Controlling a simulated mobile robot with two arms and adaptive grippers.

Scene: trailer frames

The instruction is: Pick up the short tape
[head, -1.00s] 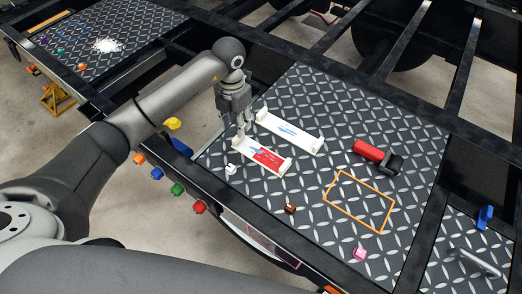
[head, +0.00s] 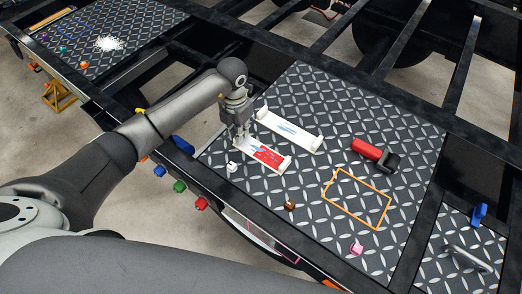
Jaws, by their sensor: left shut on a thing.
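The short tape (head: 266,154) is a white strip with a red and blue print, lying on the dark diamond-plate deck. Its right end shows a raised white end piece. My left gripper (head: 238,139) points down at its left end and is shut on it; the fingers hide that end. A longer white piece (head: 289,131) with a blue print and raised ends lies just behind it, apart from the gripper. My right gripper is not in view.
A small white item (head: 232,167) sits just in front of the gripper. A red and black tool (head: 375,153), an orange rectangle outline (head: 357,198), a brown piece (head: 289,205) and a pink piece (head: 356,247) are to the right. The deck between is clear.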

